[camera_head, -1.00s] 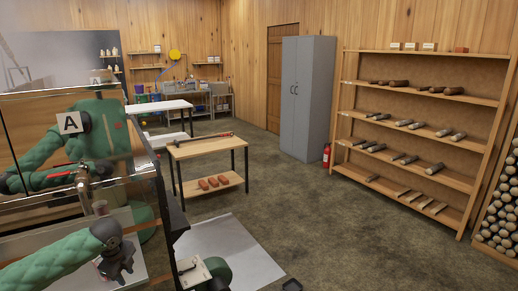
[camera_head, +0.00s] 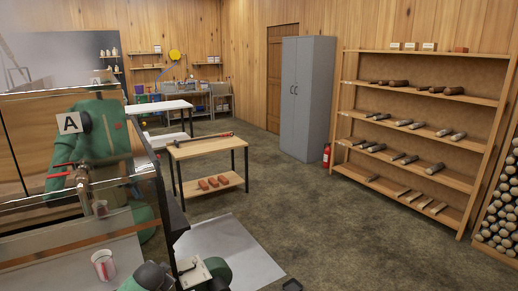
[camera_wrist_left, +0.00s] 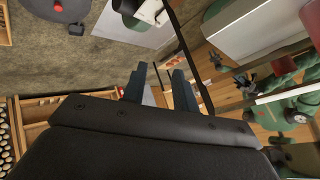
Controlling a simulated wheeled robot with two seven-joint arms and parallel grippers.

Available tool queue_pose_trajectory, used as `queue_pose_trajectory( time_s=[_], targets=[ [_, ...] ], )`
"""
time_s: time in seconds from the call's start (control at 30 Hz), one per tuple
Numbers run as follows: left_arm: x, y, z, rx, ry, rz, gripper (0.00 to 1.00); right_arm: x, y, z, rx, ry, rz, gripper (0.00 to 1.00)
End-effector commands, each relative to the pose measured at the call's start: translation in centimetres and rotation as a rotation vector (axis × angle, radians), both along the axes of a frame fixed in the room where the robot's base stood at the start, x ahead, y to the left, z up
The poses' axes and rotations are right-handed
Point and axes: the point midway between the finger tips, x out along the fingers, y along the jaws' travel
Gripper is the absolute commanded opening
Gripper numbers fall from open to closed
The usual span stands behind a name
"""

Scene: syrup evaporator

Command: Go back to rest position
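My left arm (camera_head: 150,277) shows only as a green and dark piece at the bottom edge of the head view; its fingertips are out of that picture. In the left wrist view, the two dark fingers of my left gripper (camera_wrist_left: 160,84) stand apart with nothing held between them. A small clear cup with red on it (camera_head: 103,265) stands upright on the pale metal surface (camera_head: 60,260) at lower left, apart from my arm. My right gripper is not in view.
A shiny panel behind the cup mirrors my green body. A valve with a red handle (camera_head: 62,170) sits there. A wooden table (camera_head: 205,149), a grey cabinet (camera_head: 304,100) and a shelf of logs (camera_head: 425,130) stand beyond. The floor (camera_head: 330,220) between is clear.

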Motion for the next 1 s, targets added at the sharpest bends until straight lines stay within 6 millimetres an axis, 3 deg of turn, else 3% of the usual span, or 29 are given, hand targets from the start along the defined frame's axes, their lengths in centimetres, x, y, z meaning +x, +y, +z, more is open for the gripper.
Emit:
queue_pose_trajectory(
  time_s=[0.03, 0.27, 0.47, 0.7, 1.0],
  targets=[
    [-1.3, -1.0, -2.5, -0.021, 0.018, 0.013, 0.29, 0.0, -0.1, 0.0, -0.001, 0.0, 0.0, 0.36],
    [-7.5, -4.0, -11.6, -0.087, 0.101, 0.074, 0.29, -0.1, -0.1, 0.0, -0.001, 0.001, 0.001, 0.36],
    [-14.8, -6.7, -19.3, -0.156, 0.21, 0.132, 0.29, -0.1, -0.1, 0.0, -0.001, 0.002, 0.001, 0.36],
    [-25.5, -10.6, -27.5, -0.256, 0.362, 0.203, 0.29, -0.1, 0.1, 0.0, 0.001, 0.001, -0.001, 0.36],
    [-40.4, -15.9, -34.8, -0.347, 0.556, 0.275, 0.29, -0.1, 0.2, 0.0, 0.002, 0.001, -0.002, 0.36]
  ],
)
